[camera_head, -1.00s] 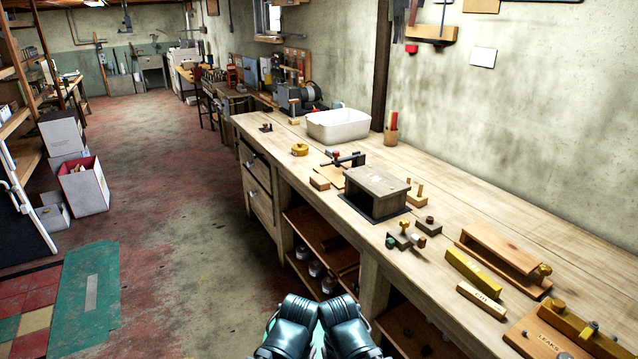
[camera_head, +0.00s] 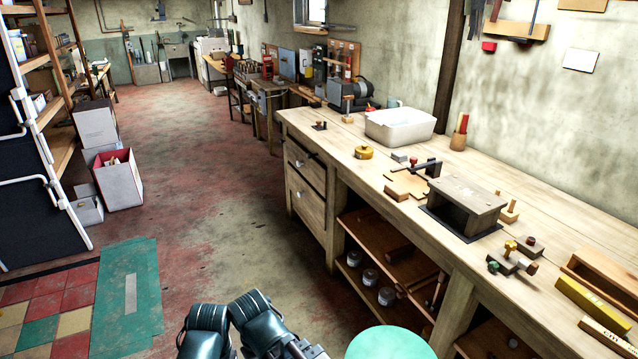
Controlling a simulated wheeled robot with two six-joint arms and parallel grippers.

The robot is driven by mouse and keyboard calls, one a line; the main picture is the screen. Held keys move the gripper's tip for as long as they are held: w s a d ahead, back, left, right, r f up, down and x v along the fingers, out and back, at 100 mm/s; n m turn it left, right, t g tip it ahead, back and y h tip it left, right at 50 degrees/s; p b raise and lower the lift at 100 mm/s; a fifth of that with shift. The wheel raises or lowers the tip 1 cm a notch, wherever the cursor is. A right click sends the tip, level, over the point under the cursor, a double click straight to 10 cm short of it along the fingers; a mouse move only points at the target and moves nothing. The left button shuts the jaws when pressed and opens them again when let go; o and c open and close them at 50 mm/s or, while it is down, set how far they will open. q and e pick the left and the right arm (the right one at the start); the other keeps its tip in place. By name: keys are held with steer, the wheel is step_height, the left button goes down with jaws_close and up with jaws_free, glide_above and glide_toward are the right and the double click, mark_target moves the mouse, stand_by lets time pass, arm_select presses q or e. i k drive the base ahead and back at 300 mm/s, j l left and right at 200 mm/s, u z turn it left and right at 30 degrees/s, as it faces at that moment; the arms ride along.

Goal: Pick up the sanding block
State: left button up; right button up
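No sanding block stands out for certain. A small wooden block (camera_head: 397,192) lies near the front edge of the workbench (camera_head: 345,147), and a small grey block (camera_head: 400,157) lies farther back, beside a yellow round item. Either could be it; they are too small to tell. Dark teal parts of my two arms show side by side at the bottom of the head view, low and in front of the bench, touching nothing there. Neither gripper's fingers can be seen.
A white tub (camera_head: 400,124), a raised wooden stand (camera_head: 466,205), a yellow round item (camera_head: 364,152) and a clamp-like tool crowd the bench. A round teal stool top (camera_head: 390,343) stands close before it. The floor to the left is open, with boxes (camera_head: 118,178) beyond.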

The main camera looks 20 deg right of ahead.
mark_target(393, 189)
steer(key=i+j+u, duration=0.4)
steer(key=i, duration=0.35)
steer(key=i+z, duration=0.3)
steer(key=i, duration=0.15)
steer(key=i+j+z, duration=0.1)
steer(key=i+z, duration=0.25)
steer(key=i+l+z, duration=0.15)
steer(key=i+z, duration=0.55)
steer(key=z, duration=0.2)
steer(key=i+j+z, duration=0.1)
steer(key=i+z, duration=0.25)
steer(key=z, duration=0.15)
steer(key=i+j+z, duration=0.25)
steer(key=z, duration=0.2)
steer(key=i+j+z, duration=0.15)
steer(key=i+z, duration=0.15)
steer(key=i, duration=0.05)
